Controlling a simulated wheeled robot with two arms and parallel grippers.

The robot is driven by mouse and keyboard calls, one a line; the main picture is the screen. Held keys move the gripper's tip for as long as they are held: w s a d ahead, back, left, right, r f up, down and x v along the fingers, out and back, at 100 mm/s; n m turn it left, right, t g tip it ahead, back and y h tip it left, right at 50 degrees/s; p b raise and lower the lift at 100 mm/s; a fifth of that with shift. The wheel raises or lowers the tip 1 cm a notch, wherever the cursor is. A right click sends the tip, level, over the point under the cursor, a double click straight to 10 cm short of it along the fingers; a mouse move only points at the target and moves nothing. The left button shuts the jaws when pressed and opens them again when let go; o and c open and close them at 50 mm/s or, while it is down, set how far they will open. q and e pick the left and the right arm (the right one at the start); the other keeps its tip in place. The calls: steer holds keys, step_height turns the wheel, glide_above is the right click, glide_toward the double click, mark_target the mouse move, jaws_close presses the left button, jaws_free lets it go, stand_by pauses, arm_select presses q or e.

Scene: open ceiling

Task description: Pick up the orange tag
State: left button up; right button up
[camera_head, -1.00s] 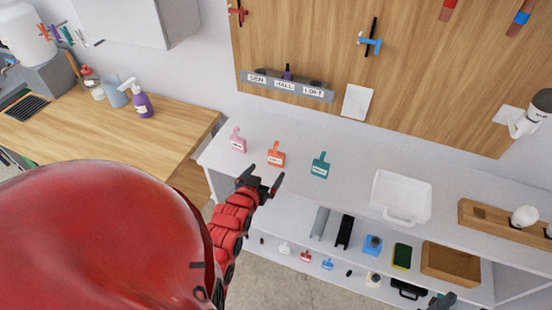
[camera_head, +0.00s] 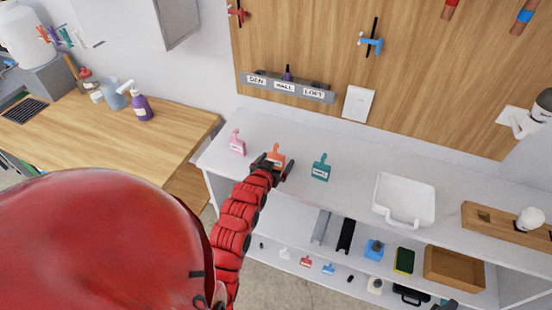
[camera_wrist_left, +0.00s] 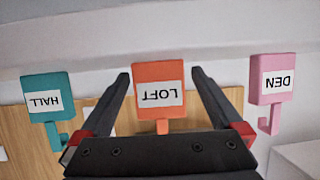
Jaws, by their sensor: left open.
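The orange tag (camera_head: 278,153) stands on the white counter between the pink tag (camera_head: 237,143) and the teal tag (camera_head: 321,167). My left gripper (camera_head: 275,163) is at the orange tag and partly hides it. In the left wrist view the orange tag (camera_wrist_left: 158,84) shows upside down with the label LOFT, between the two open fingers of my left gripper (camera_wrist_left: 161,74). There is a gap on each side of it. The teal tag (camera_wrist_left: 45,97) reads HALL and the pink tag (camera_wrist_left: 271,85) reads DEN. A dark tip at the bottom right may be my right gripper (camera_head: 446,303).
A rack (camera_head: 286,87) labelled DEN, HALL and LOFT is on the wooden wall panel. A white tray (camera_head: 404,196) and a wooden holder (camera_head: 505,226) stand farther right on the counter. The counter between the teal tag and the tray is clear. A shelf below holds several items.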

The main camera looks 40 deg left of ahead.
arm_select(q)
steer(key=shift+w, duration=0.1)
steer(key=c, duration=1.4)
steer(key=shift+r, duration=0.1)
